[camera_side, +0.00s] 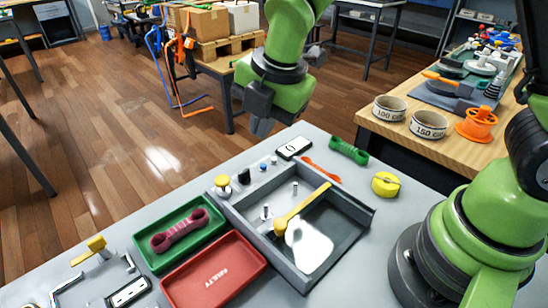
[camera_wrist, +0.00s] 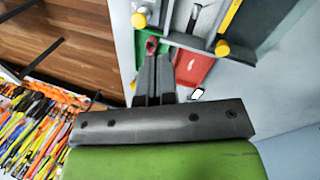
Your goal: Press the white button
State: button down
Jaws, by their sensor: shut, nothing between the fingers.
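A small white button (camera_side: 274,159) stands on the grey bench top in the side view, at the end of a short row of small knobs, close to a white-faced device. My gripper (camera_side: 262,128) is above the far edge of the bench, up and slightly left of the white button and apart from it. Its fingers are together and hold nothing. In the wrist view my gripper (camera_wrist: 158,60) points toward the bench edge with the fingers closed.
A blue knob (camera_side: 263,167), black knob (camera_side: 244,176) and yellow knob (camera_side: 222,181) stand beside the button. A grey open box (camera_side: 361,222) with a yellow-handled lever, a green tray (camera_side: 150,262) and a red tray (camera_side: 213,272) lie nearer. A white-faced device (camera_side: 294,148) lies behind.

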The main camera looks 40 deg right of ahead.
aim_at(274, 160)
jog(key=w+d+f+n+t, duration=0.4)
jog(key=w+d+n+t, duration=0.2)
jog(key=w+d, duration=0.2)
jog(key=shift+d+f+n, duration=0.3)
jog(key=shift+d+f, duration=0.1)
jog(key=shift+d, duration=0.85)
jog(key=shift+f, duration=4.4)
jog(key=shift+f, duration=0.15)
jog(key=shift+f, duration=0.3)
jog(key=shift+f, duration=0.2)
